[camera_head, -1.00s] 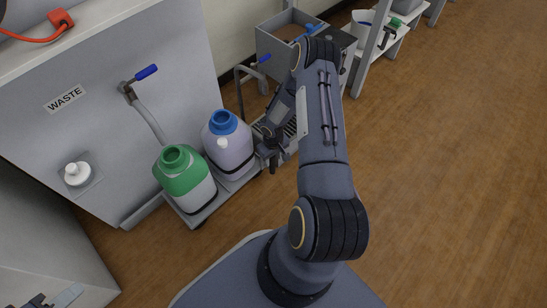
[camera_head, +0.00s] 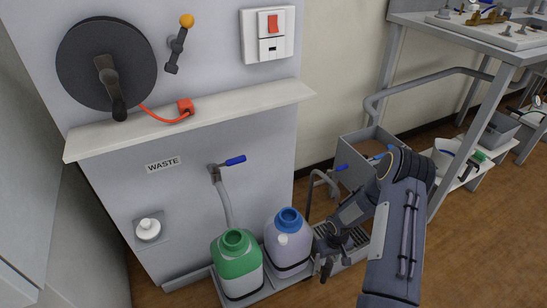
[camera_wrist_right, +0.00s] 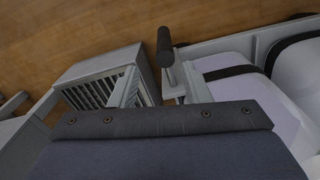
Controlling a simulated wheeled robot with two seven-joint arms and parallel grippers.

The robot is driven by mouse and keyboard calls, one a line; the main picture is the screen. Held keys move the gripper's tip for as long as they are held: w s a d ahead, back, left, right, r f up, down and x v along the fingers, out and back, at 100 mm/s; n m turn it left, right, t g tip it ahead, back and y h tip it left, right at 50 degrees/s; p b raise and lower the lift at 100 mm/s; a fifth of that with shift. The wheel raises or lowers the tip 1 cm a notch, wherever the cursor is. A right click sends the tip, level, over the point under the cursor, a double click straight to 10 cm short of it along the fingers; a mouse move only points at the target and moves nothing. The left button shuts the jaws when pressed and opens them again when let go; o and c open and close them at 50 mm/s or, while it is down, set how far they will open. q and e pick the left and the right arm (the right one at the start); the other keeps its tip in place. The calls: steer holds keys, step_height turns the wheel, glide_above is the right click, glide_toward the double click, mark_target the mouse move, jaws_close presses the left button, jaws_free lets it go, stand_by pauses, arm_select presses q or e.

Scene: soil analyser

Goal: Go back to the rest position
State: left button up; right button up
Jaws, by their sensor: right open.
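My right arm comes in from the lower right of the head view. Its gripper (camera_head: 326,264) is open and hangs just right of the blue-topped container (camera_head: 287,242). I see nothing between its fingers. In the right wrist view the gripper (camera_wrist_right: 160,88) shows at the middle, with the pale side of a container with a dark band (camera_wrist_right: 228,72) to its right. I cannot tell whether they touch. A green-topped container (camera_head: 237,265) stands left of the blue-topped one. My left gripper is not in view.
Both containers stand on a low grey tray (camera_head: 262,294) before the WASTE panel (camera_head: 163,165). A blue-handled valve (camera_head: 235,160) and a shelf edge (camera_head: 190,120) are above. A grey bin (camera_head: 350,160) and a table (camera_head: 455,32) stand right. Floor is open at lower right.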

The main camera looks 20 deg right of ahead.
steer(key=shift+r, duration=0.1)
steer(key=s+a+r+m+t, duration=0.1)
steer(key=a+r, duration=0.2)
steer(key=r, duration=1.1)
steer(key=s+a+r+t, duration=0.1)
steer(key=a+r, duration=0.1)
steer(key=r, duration=1.1)
steer(key=s+a+r+t+y, duration=0.4)
steer(key=s+a+r, duration=0.9)
steer(key=s, duration=0.4)
step_height(320, 180, up, 32)
steer(key=p, duration=3.3)
steer(key=shift+w+a+n, duration=0.3)
